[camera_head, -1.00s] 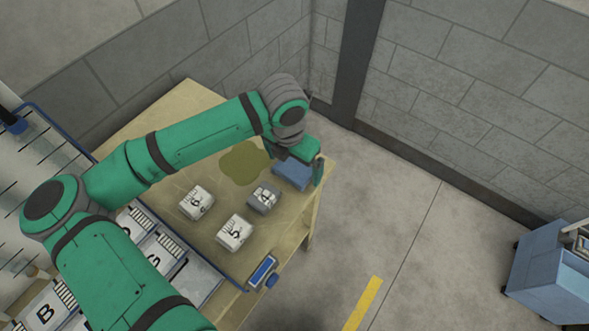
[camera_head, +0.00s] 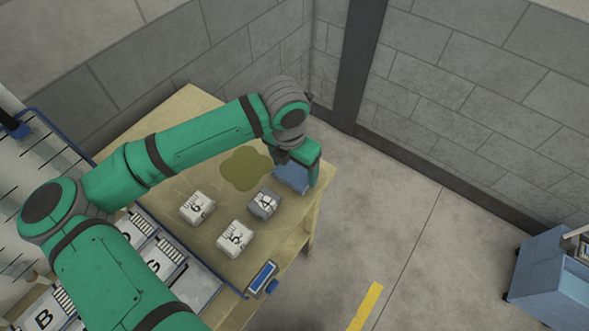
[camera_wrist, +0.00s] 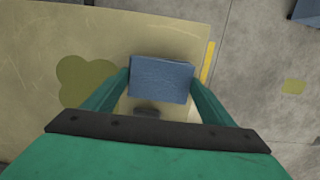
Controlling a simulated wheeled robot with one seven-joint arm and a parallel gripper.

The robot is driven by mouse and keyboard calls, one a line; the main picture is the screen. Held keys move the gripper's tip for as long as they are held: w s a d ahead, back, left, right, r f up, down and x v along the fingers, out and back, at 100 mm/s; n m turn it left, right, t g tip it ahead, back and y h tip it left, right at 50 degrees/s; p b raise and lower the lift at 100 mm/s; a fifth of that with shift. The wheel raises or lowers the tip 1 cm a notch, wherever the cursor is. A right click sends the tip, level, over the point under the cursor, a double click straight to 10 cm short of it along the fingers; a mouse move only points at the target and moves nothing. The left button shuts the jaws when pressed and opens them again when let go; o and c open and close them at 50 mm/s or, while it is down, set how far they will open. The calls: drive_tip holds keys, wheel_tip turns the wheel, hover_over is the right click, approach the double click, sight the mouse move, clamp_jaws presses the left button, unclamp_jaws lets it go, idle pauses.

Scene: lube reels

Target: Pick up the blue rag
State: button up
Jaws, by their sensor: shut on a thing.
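The blue rag (camera_head: 291,177) is a folded, flat rectangle at the table's right end in the head view. In the wrist view the rag (camera_wrist: 161,79) sits between the two green fingers of my gripper (camera_wrist: 160,88), touching both. My gripper (camera_head: 296,172) is shut on it. The gripper's body hides part of the rag in the head view. I cannot tell for sure whether the rag is clear of the tabletop.
White blocks marked 6 (camera_head: 198,207) and 5 (camera_head: 235,238) and a grey block marked 4 (camera_head: 264,203) stand on the table (camera_head: 187,101). An olive stain (camera_head: 245,168) lies left of the rag. A blue cart (camera_head: 549,283) stands at far right on the floor.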

drive_tip(key=s+r, duration=1.2)
drive_tip(key=s, duration=0.2)
drive_tip(key=shift+a, duration=0.35)
drive_tip(key=shift+o, duration=0.5)
drive_tip(key=shift+f, duration=0.1)
